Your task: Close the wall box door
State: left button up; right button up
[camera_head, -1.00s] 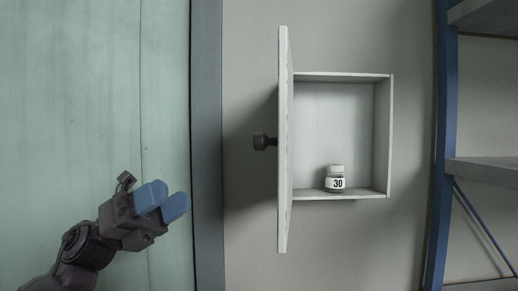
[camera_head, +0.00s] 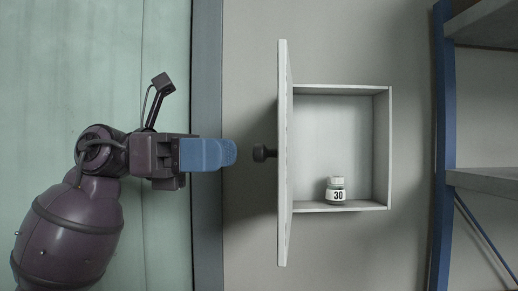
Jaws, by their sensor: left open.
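The wall box (camera_head: 340,88) is a white open-fronted box on the grey wall. Its door (camera_head: 284,225) stands open, swung out on the left side and seen nearly edge-on. A dark round knob (camera_head: 263,153) sticks out from the door's left face. My left gripper (camera_head: 228,153) is level with the knob, a short gap to its left, with blue fingers pointing right at it. The fingers overlap in this view and hold nothing that I can see. My right gripper is not in view.
A small white bottle (camera_head: 336,191) labelled 30 stands on the box floor. A blue-framed shelf rack (camera_head: 442,150) stands at the right. A pale green panel (camera_head: 60,60) with a grey-blue post (camera_head: 208,60) is at the left.

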aim_at(254, 154)
pick_arm(q)
jog(key=d, duration=0.3)
jog(key=s+d+p, duration=0.1)
jog(key=d, duration=0.1)
jog(key=shift+d, duration=0.4)
grip_shut()
